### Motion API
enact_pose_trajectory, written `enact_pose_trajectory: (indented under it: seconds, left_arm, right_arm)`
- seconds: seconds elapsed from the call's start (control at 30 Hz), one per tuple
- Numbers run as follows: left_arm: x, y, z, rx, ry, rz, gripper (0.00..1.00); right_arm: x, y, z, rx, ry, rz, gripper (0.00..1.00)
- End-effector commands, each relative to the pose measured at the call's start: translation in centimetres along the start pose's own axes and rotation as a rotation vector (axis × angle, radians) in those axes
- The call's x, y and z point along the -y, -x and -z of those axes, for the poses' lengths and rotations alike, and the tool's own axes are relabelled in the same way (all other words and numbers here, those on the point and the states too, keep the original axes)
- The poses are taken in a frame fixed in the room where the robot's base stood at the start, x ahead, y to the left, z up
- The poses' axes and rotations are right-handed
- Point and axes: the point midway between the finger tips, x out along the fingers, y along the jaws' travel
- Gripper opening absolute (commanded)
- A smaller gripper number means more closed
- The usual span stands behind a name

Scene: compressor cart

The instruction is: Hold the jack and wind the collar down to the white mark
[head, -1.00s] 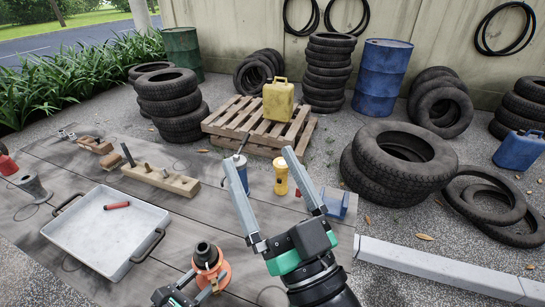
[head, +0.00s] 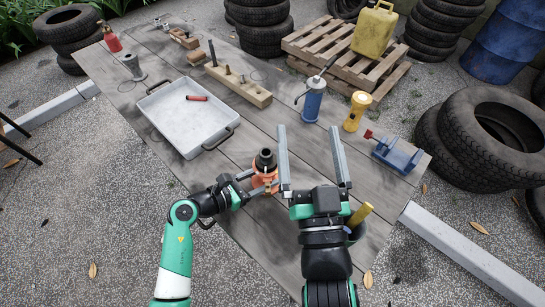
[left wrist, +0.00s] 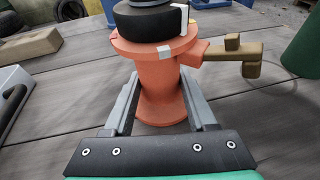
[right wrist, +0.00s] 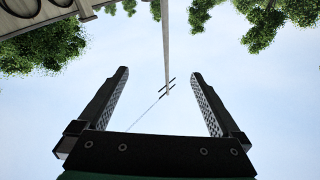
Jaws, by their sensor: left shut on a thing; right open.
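The orange jack (head: 264,181) stands upright on the wooden table, with its dark collar (head: 265,160) on top. In the left wrist view the jack body (left wrist: 160,80) is between the fingers of my left gripper (head: 262,190), which is shut on it. A white mark (left wrist: 178,46) shows on the flange, and a white strip (left wrist: 184,18) on the collar's side. My right gripper (head: 308,130) is open and empty, right of the jack; its wrist view shows mostly sky.
A grey tray (head: 166,137) with a red-handled tool lies left of the jack. A wooden block with pegs (head: 238,86), a blue canister (head: 313,103), a yellow flashlight (head: 356,112) and a blue vise-like fixture (head: 397,156) stand farther back. A yellow handle (head: 360,215) rises beside my right arm.

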Motion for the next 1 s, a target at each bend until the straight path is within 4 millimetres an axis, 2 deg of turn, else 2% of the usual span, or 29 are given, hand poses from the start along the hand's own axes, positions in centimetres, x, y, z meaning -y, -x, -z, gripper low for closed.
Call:
enact_pose_trajectory:
  seconds: [0.03, 0.1, 0.2, 0.3, 0.43, 0.57, 0.67, 1.0]
  left_arm:
    - [-0.1, 0.0, 0.0, 0.0, 0.0, -0.002, 0.26]
    - [-0.1, 0.0, 0.0, 0.0, 0.0, -0.002, 0.26]
    - [-0.1, 0.0, 0.0, 0.0, 0.0, -0.002, 0.26]
    - [-0.1, 0.0, 0.0, 0.0, 0.0, -0.002, 0.26]
    - [0.0, 0.0, 0.0, 0.0, 0.0, -0.001, 0.26]
    - [0.0, 0.0, 0.0, 0.0, 0.0, -0.001, 0.26]
    - [0.0, 0.0, 0.0, 0.0, 0.0, 0.0, 0.26]
    - [0.0, 0.0, -0.1, 0.001, 0.0, 0.0, 0.26]
  right_arm:
    - [1.2, 1.6, -4.2, 0.073, 0.022, 0.008, 1.0]
    - [2.4, 4.1, -8.8, 0.144, 0.058, 0.012, 1.0]
    - [3.3, 7.3, -13.4, 0.209, 0.109, 0.027, 1.0]
    - [3.6, 9.2, -15.7, 0.236, 0.144, 0.038, 1.0]
    - [3.7, 9.8, -16.3, 0.242, 0.154, 0.041, 1.0]
    - [3.7, 9.1, -16.3, 0.239, 0.153, 0.038, 1.0]
    - [3.7, 7.6, -16.6, 0.239, 0.153, 0.037, 1.0]
    - [3.8, 0.3, -18.4, 0.239, 0.152, 0.037, 1.0]
